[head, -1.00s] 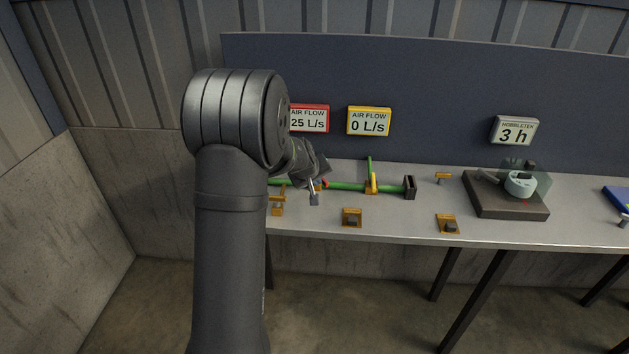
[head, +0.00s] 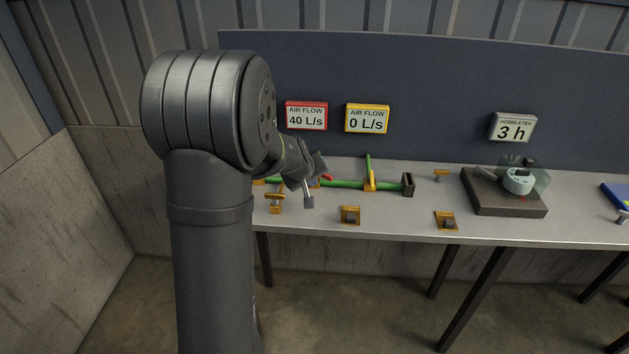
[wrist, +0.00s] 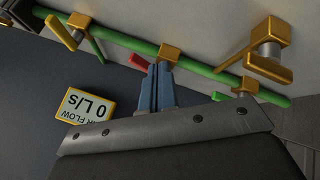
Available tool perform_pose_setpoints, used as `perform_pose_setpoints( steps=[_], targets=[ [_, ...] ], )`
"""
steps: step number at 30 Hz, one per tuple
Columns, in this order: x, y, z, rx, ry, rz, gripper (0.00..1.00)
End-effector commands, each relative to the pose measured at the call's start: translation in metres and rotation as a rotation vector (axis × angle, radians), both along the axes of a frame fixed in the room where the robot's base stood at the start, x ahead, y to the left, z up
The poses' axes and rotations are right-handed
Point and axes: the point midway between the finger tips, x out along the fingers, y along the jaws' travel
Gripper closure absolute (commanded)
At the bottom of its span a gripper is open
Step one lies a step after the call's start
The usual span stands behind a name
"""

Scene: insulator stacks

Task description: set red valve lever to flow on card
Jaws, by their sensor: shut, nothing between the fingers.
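The red valve lever (head: 328,178) shows just past my gripper on the green pipe (head: 340,184). In the wrist view the red lever (wrist: 138,62) is left of my shut, empty fingers (wrist: 160,70), angled away from its orange valve body (wrist: 168,52). I cannot tell whether the fingers touch it. In the head view my gripper (head: 309,201) is low over the bench by the pipe, partly hidden by my wrist. The red-framed display (head: 306,116) reads AIR FLOW 40 L/s. I cannot make out a separate card with a flow setting.
A yellow lever (head: 373,179) stands along the pipe, and the yellow display (head: 367,119) reads 0 L/s. Orange brackets (head: 350,214) sit along the bench front.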

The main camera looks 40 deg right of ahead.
Motion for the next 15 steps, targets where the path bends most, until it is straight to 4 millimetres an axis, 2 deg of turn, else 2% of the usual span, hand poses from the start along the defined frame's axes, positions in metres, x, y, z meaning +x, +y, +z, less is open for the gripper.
perform_pose_setpoints(
  steps=[6, 15],
  targets=[
    [-0.018, 0.013, 0.031, -0.001, -0.003, -0.001, 1.00],
    [-0.029, 0.022, 0.050, 0.002, 0.000, -0.004, 1.00]
  ],
)
